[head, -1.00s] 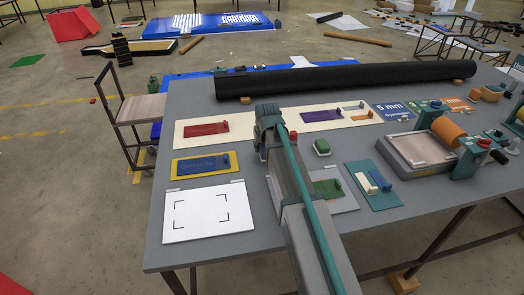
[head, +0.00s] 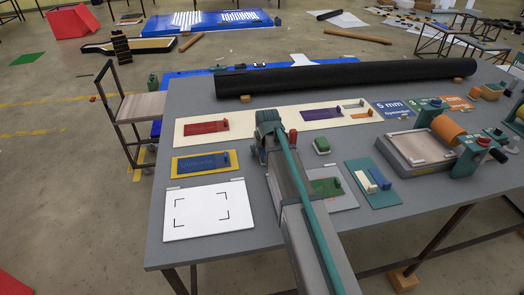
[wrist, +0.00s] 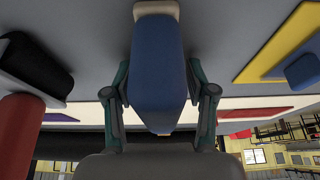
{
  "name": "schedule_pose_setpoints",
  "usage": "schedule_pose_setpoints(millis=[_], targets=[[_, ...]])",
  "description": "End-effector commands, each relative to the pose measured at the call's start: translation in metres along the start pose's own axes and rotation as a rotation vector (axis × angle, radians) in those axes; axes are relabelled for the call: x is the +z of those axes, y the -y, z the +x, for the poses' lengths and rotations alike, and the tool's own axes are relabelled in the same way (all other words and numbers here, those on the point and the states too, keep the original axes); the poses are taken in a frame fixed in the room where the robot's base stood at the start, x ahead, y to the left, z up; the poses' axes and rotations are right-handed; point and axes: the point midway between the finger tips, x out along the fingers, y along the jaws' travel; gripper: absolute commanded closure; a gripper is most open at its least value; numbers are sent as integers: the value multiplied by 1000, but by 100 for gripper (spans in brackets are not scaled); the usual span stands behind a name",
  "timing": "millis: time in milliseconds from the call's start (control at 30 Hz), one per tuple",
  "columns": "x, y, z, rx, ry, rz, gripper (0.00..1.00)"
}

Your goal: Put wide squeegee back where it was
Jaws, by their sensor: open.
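My gripper (wrist: 158,95) is open in the wrist view, with one finger on each side of a blue block-like body (wrist: 158,60) with a pale end piece (wrist: 157,10). This looks like the wide squeegee, though I cannot be sure. Small gaps seem to show beside it; contact cannot be told. In the head view my gripper (head: 264,150) is low over the grey table, and my arm hides most of what is under it. A teal board (head: 360,170) to its right carries a white and a blue small tool.
A long black roll (head: 345,78) lies along the table's back. A cream board (head: 262,117) with red and purple plates is in front of it. A yellow-edged board (head: 177,167) and white sheet (head: 209,212) are left. A roller press (head: 420,150) stands right.

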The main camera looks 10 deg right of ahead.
Motion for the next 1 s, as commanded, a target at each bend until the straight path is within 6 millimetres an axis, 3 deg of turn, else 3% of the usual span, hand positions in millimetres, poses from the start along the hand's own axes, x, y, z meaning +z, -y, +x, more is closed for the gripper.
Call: schedule_pose_setpoints(millis=[233, 367, 800, 1000], targets=[[-1, 0, -7, 0, 0, 0, 44], [-1, 0, -21, 0, -3, 0, 44], [0, 0, -93, 0, -2, 0, 44], [-1, 0, -115, 0, -1, 0, 44]])
